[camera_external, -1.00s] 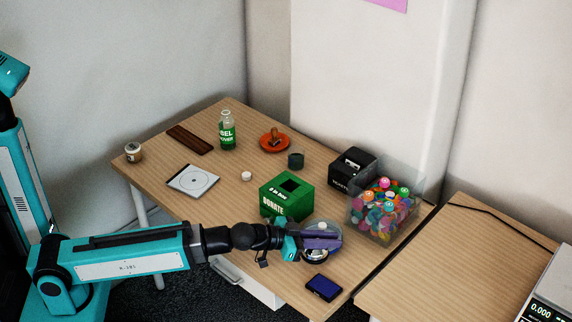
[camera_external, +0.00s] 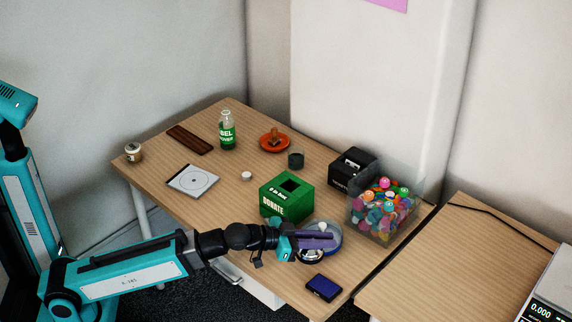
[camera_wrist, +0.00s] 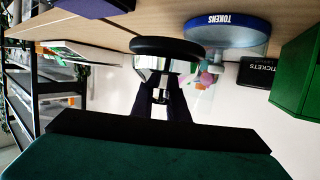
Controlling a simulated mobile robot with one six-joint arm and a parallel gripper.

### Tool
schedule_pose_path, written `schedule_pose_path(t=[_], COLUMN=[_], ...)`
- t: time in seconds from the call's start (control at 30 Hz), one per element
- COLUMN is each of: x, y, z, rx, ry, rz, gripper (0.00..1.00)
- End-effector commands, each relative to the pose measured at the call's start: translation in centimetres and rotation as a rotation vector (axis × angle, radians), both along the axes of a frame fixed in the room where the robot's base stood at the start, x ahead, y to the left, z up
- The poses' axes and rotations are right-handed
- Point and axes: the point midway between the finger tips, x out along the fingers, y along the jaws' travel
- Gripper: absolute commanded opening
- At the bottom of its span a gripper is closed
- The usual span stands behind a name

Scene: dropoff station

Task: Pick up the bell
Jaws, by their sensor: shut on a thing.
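The bell, a silver dome on a black round base, is at the table's near edge in the external view (camera_external: 312,257), partly hidden by my fingers. In the wrist view the bell (camera_wrist: 164,47) is in the centre, its black base towards the top of the picture. My gripper (camera_external: 318,240) has purple fingers, shut on the bell from either side; in the wrist view the fingers (camera_wrist: 166,98) reach its chrome part. I cannot tell whether the base is clear of the table.
A blue-rimmed TOKENS dish (camera_wrist: 228,24) is close beside the bell. A green donation box (camera_external: 287,197) stands behind my gripper, and a blue pad (camera_external: 323,288) lies in front. A clear bin (camera_external: 384,212) of colourful items stands to the right. The table's left middle is mostly clear.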

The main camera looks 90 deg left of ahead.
Motion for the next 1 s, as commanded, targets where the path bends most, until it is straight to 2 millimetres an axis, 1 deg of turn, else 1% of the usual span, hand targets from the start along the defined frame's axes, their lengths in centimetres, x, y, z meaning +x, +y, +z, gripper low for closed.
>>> schedule_pose_path(t=[0.03,0.5,1.0], x=[-0.1,-1.1,-1.2], y=[0.0,-0.3,-0.3], z=[-0.5,-0.2,0.0], rx=[0.0,0.0,0.001], ry=[-0.001,0.0,0.0], rz=[-0.001,-0.006,-0.009], gripper=[0.0,0.0,0.0])
